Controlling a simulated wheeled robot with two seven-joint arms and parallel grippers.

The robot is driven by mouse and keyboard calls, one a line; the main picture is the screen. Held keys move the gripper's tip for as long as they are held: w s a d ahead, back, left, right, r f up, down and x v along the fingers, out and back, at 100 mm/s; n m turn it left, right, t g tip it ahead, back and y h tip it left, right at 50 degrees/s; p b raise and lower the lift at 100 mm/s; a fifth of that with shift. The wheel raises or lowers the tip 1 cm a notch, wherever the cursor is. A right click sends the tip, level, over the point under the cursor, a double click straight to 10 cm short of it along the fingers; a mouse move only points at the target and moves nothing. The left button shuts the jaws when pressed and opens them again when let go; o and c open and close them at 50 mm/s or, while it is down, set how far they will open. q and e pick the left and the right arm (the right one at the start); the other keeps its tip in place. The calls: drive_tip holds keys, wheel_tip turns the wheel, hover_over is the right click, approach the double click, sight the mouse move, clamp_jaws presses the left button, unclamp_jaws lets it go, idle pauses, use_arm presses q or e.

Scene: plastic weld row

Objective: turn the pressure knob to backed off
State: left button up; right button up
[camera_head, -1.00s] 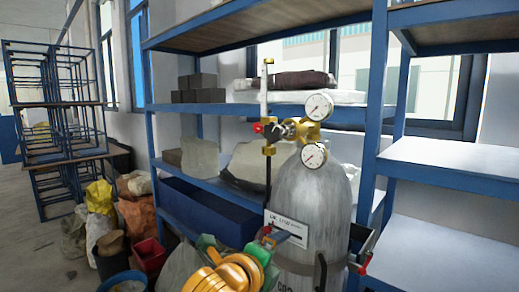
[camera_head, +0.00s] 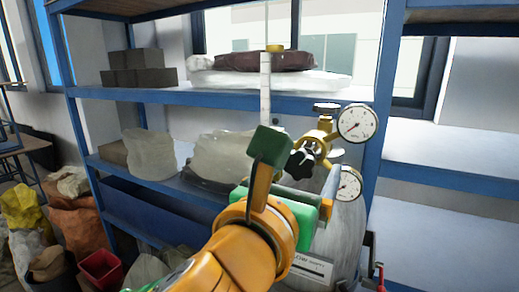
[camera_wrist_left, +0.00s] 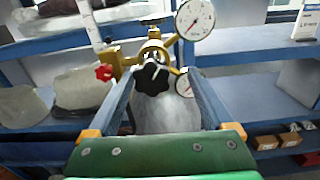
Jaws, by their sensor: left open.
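The pressure knob, a black lobed knob (camera_head: 299,163), faces me on the front of a brass regulator (camera_head: 317,137) on a grey gas cylinder (camera_head: 349,219). It also shows in the left wrist view (camera_wrist_left: 151,78). Two white dial gauges, upper (camera_head: 357,123) and lower (camera_head: 349,184), sit to its right. My left gripper (camera_wrist_left: 160,82) is open, with its fingers on either side of the knob in the left wrist view. I cannot tell if they touch it. In the head view my green and orange wrist hides part of the cylinder. My right gripper is not in view.
A red knob (camera_wrist_left: 104,72) is left of the black knob. A white upright flow tube (camera_head: 265,88) stands left of the regulator. Blue shelving (camera_head: 225,97) with sacks and dark blocks (camera_head: 139,77) is behind. A white label (camera_head: 311,266) hangs on the cylinder.

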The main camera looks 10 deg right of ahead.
use_arm(q)
drive_tip(key=shift+w+d, duration=0.15)
drive_tip(key=shift+w, duration=0.3)
drive_tip(key=shift+w+a+f, duration=0.2)
drive_tip(key=shift+w+a, duration=0.15)
drive_tip(key=shift+w, duration=0.05)
drive_tip(key=shift+c, duration=0.7)
drive_tip(key=shift+s+d+r, duration=0.1)
drive_tip(key=shift+s, duration=0.1)
drive_tip(key=c, duration=1.2)
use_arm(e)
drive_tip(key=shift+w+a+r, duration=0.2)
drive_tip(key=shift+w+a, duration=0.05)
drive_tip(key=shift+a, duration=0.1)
use_arm(q)
drive_tip(key=shift+n, duration=0.3)
